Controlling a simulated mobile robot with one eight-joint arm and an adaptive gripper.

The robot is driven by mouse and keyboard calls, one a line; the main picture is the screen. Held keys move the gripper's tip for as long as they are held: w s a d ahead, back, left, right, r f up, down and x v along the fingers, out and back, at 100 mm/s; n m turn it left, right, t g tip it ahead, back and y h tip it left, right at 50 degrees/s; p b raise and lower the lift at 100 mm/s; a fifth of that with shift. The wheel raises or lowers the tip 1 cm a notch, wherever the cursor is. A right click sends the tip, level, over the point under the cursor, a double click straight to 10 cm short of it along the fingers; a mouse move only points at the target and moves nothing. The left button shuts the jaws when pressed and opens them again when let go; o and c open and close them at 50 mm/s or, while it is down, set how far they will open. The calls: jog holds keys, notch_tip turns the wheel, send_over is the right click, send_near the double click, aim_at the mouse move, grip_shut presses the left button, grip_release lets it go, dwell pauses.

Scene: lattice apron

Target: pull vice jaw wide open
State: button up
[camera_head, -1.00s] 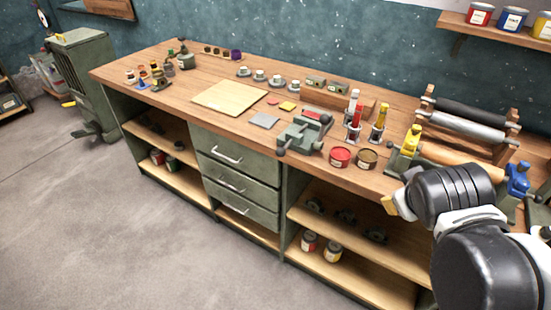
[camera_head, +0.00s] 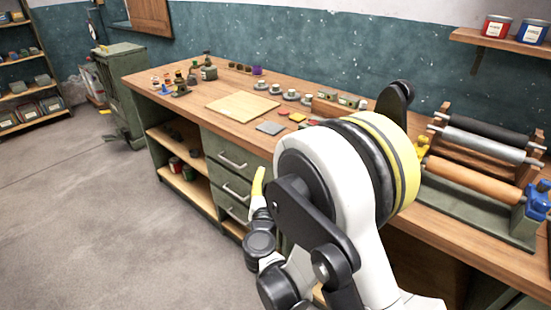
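The vice is almost wholly hidden behind my arm in the head view; only a small grey-green patch beside the red square may be part of it. How far its jaw stands open cannot be seen. My arm fills the middle of the picture in front of the workbench (camera_head: 190,98). A narrow yellow piece at the arm's left side may belong to my gripper, but its fingers cannot be made out. Whether anything touches the vice cannot be told.
A roller press (camera_head: 478,185) stands at right. Drawers (camera_head: 232,157) with handles face the open floor (camera_head: 110,220). A wall shelf (camera_head: 500,48) holds cans.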

jog(key=w, duration=0.6)
jog(key=w+d, duration=0.1)
jog(key=w, duration=0.2)
jog(key=shift+w+f, duration=0.1)
jog(key=shift+w, duration=0.75)
jog(key=shift+c, duration=0.2)
grip_shut()
jog(key=shift+a, duration=0.1)
